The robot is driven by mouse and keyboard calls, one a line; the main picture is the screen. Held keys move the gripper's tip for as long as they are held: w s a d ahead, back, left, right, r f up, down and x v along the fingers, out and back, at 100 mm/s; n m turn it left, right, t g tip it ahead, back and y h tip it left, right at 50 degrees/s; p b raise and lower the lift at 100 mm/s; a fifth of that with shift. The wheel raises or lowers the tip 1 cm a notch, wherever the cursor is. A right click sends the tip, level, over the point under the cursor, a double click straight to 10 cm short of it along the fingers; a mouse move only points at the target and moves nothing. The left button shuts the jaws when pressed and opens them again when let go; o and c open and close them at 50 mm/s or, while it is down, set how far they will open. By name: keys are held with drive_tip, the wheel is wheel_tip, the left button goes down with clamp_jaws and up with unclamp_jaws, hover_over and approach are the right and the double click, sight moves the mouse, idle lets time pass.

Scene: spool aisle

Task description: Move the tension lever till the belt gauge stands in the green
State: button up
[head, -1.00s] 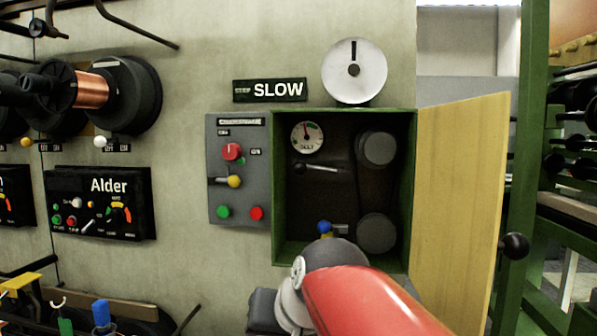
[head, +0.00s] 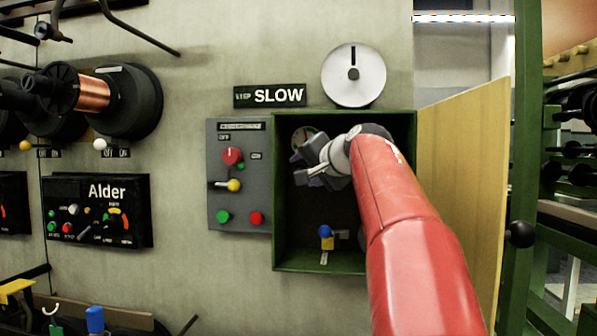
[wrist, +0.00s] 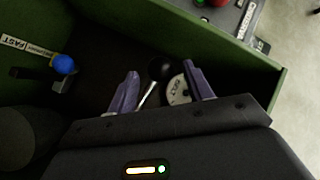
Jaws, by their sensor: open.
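My gripper (head: 304,168) is open inside the green cabinet, in front of the belt gauge (head: 302,134). Only the upper rim of the gauge shows in the head view, so its needle cannot be read. In the wrist view part of the pale gauge (wrist: 178,90) shows beside the right finger. The tension lever, a thin metal rod with a black ball knob (wrist: 159,68), appears between the two open purple-grey fingers of my gripper (wrist: 161,70). I cannot tell whether they touch it. My gripper and arm hide the lever in the head view.
The green cabinet (head: 279,250) has its wooden door (head: 462,180) open at right. A blue-knobbed lever (head: 326,231) is low inside, near a FAST label (wrist: 28,47). A grey control panel (head: 215,170) adjoins at left. My arm hides the pulleys in the head view.

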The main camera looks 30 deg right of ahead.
drive_tip(key=shift+x, duration=1.7)
drive_tip(key=shift+a, duration=0.1)
drive_tip(key=shift+c, duration=0.3)
